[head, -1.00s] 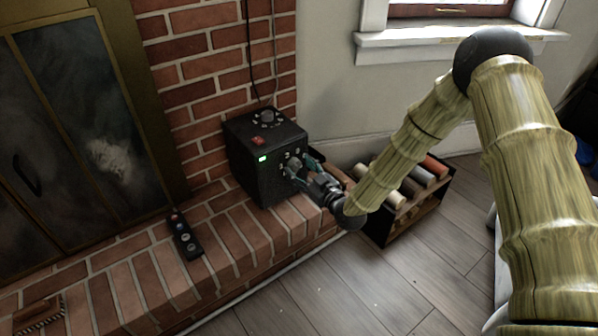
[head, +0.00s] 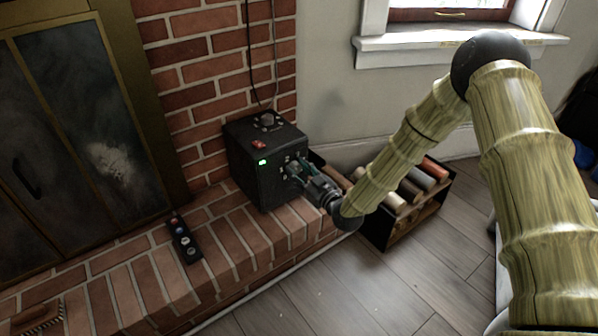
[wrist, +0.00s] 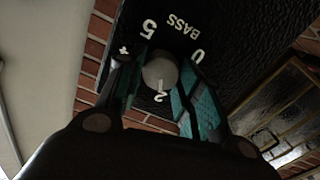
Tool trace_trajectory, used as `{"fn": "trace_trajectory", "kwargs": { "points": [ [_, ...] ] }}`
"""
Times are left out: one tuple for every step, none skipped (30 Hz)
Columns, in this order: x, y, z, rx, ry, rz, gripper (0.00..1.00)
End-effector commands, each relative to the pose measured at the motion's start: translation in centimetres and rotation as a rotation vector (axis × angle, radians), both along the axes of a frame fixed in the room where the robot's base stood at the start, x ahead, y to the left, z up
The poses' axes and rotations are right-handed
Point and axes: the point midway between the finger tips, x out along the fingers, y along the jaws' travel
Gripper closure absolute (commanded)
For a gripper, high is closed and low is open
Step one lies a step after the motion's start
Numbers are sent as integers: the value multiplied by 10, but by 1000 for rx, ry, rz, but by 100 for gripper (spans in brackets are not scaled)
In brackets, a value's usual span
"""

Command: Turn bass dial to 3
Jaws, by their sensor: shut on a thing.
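The black speaker box (head: 262,165) stands on the brick hearth, with a lit green light and a red switch on top. In the wrist view, the grey bass dial (wrist: 160,70) sits below the word BASS, with the numbers 5, 4, 0 and 2 visible around it. A pale mark on the dial appears to point toward the 2. The places where 1 and 3 would be are covered by my fingers. My gripper (head: 291,171) has its teal fingers on both sides of the dial, also seen in the wrist view (wrist: 160,90), and is shut on it.
A top knob (head: 267,119) is on the box, with cables rising behind it. A dark rack of rolled items (head: 410,205) stands on the floor just right of my gripper. The brick wall is behind the box.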

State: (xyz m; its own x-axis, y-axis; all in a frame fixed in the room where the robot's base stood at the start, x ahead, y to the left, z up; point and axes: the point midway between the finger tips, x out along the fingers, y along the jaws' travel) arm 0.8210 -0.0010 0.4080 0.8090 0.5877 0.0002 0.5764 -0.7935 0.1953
Motion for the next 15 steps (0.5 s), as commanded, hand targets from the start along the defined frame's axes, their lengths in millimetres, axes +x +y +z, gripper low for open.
{"fn": "trace_trajectory", "kwargs": {
  "points": [
    [0, 0, 1, 8, 7, 0, 88],
    [0, 0, 1, 16, 13, 0, 88],
    [0, -1, 1, 27, 21, 0, 88],
    [0, -1, 1, 37, 28, -1, 88],
    [0, -1, 2, 49, 36, -1, 88],
    [0, -1, 2, 66, 49, -1, 88],
    [0, -1, 2, 81, 60, -1, 88],
    [0, -1, 3, 97, 71, -2, 88],
    [0, -2, 3, 120, 89, -2, 88],
    [0, -2, 2, 139, 103, -2, 88],
    [0, -2, 2, 158, 118, -3, 88],
    [0, -2, 3, 187, 138, -2, 88],
    [0, -2, 3, 209, 154, -2, 88],
    [0, -2, 3, 232, 169, -2, 88],
    [0, -2, 3, 263, 191, -2, 88]
  ]
}}
